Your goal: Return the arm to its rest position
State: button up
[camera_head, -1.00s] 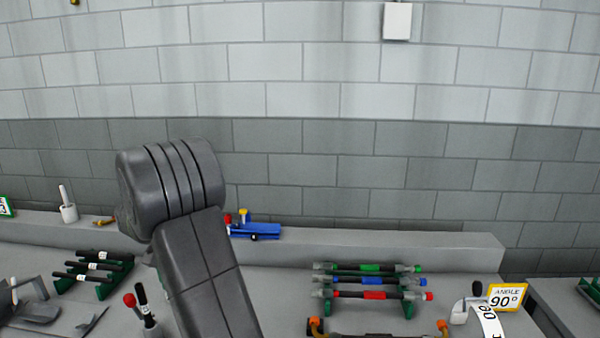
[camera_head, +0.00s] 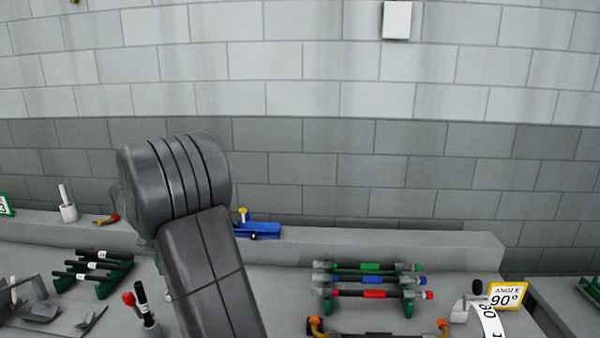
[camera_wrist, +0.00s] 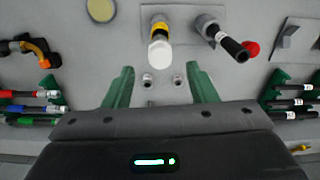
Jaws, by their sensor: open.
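In the head view my arm rises in the left middle, and my gripper is hidden from that view.
A rack of rods with green, blue and red bands (camera_head: 370,280) stands right of my arm. A black-rod rack (camera_head: 95,270) stands at left. A blue tool (camera_head: 255,230) lies on the ledge (camera_head: 400,243). An angle sign (camera_head: 506,295) stands at right. The space above the bench is clear.

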notch_tip(320, 180, up, 9)
notch_tip(320, 180, down, 13)
jog(key=shift+p, duration=0.7)
notch_tip(320, 180, up, 2)
jog(key=shift+w+r+p, duration=0.1)
jog(key=shift+r+p, duration=0.1)
jog(key=shift+p, duration=0.4)
jog(key=shift+b, duration=0.45)
jog(key=shift+r+p, duration=1.35)
jog(key=shift+r, duration=1.25)
jog(key=shift+d, duration=0.1)
